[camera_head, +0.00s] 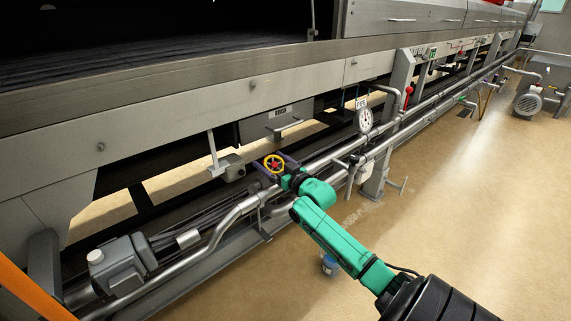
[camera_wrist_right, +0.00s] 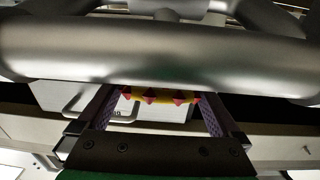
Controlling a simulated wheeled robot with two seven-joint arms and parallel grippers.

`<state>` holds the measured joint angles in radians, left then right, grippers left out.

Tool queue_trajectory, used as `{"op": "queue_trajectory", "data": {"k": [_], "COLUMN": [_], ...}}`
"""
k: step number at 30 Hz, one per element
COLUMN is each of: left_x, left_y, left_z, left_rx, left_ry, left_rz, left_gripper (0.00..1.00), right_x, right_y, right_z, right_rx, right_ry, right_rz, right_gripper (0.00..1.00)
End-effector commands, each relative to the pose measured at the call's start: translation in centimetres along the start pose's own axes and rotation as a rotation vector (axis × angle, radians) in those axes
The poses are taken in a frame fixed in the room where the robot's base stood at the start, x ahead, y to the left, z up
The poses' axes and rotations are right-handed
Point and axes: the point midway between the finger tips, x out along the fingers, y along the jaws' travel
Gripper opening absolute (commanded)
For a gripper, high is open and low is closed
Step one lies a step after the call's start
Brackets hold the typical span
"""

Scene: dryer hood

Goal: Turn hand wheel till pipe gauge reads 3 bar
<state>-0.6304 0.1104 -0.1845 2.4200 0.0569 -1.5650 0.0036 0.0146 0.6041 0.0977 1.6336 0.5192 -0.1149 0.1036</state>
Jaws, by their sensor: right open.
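The yellow hand wheel (camera_head: 274,164) with a red centre sits by the pipes under the machine's long frame. My right gripper (camera_head: 272,163) is open, with its two dark purple fingers on either side of the wheel. In the right wrist view, the yellow wheel rim with red pieces (camera_wrist_right: 160,97) shows between the open fingers (camera_wrist_right: 160,112). I cannot tell whether they touch it. The round white pipe gauge (camera_head: 365,120) stands on the pipe to the right of the wheel. Its reading is too small to tell. My left gripper is not in view.
Long metal pipes (camera_head: 325,160) run along the machine's lower side, and one thick pipe (camera_wrist_right: 160,50) crosses the right wrist view close by. A grey valve box (camera_head: 122,262) sits at the lower left. A small blue container (camera_head: 329,265) stands on the floor. The floor at right is mostly clear.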

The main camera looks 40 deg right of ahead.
Motion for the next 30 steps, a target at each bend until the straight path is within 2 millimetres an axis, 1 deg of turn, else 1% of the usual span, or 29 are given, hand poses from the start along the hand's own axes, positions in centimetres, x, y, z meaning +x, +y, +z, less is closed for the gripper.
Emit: {"op": "queue_trajectory", "data": {"k": [1, 3, 11, 15, 19, 21, 23, 30], "left_x": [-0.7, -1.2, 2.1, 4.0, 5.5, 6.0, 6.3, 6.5], "left_y": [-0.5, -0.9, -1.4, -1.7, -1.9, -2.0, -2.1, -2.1], "left_z": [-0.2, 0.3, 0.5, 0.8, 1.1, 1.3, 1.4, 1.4], "left_rx": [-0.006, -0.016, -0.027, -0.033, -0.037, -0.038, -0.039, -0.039], "left_ry": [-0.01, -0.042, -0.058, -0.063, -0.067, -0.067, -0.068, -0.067], "left_rz": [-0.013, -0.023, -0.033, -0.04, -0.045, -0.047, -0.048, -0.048], "left_gripper": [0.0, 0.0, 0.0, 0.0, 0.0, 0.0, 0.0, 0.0], "right_x": [-0.7, -1.9, -6.6, -9.6, -12.2, -13.0, -13.3, -13.4], "right_y": [0.0, -0.1, 0.0, 0.0, 0.0, 0.0, 0.0, 0.0], "right_z": [-0.1, -0.2, -0.1, -0.1, -0.1, -0.1, -0.1, -0.1], "right_rx": [0.0, -0.003, -0.002, 0.0, -0.001, -0.001, -0.001, -0.001], "right_ry": [-0.004, -0.004, -0.005, -0.006, -0.004, -0.004, -0.001, 0.0], "right_rz": [-0.001, -0.001, 0.0, 0.0, 0.0, 0.001, 0.0, -0.001], "right_gripper": [1.0, 1.0, 1.0, 1.0, 1.0, 1.0, 1.0, 1.0]}}
